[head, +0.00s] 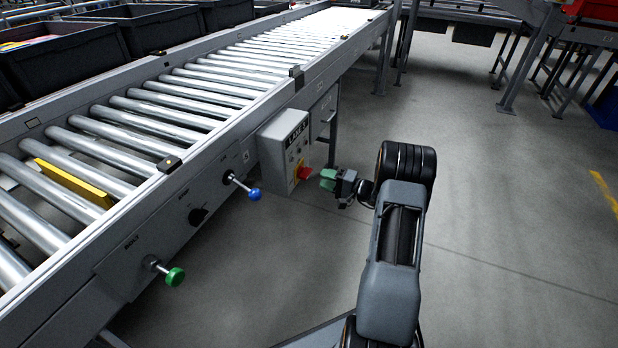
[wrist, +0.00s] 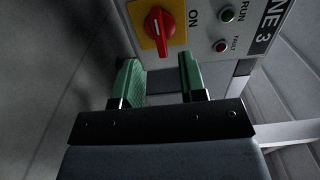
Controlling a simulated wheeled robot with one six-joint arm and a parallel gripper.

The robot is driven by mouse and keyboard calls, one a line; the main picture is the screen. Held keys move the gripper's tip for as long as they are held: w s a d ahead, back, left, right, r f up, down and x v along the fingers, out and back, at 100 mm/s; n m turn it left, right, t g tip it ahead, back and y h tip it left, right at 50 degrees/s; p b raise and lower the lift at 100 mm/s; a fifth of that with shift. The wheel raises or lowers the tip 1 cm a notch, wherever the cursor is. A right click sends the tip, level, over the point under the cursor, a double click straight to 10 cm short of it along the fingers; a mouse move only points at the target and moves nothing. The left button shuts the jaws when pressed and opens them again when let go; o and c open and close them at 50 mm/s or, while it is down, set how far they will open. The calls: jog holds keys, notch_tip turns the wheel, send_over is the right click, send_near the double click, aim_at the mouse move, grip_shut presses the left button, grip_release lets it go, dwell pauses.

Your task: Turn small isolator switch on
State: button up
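My gripper (head: 336,182), with green finger pads, is just right of the knob in the head view. In the wrist view my gripper (wrist: 161,68) is open and empty, its fingers apart below the knob and not around it.
A green RUN button (wrist: 227,15) and a red FAULT lamp (wrist: 220,46) are on the box. A black selector (head: 197,215), a blue knob (head: 254,193) and a green knob (head: 175,276) line the conveyor side. A yellow bar (head: 68,182) lies among the rollers.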

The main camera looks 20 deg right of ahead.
aim_at(309, 173)
jog(key=b+x, duration=0.1)
jog(key=x, duration=0.5)
jog(key=shift+w+a, duration=0.15)
jog(key=shift+a, duration=0.1)
jog(key=shift+c, duration=0.4)
grip_shut()
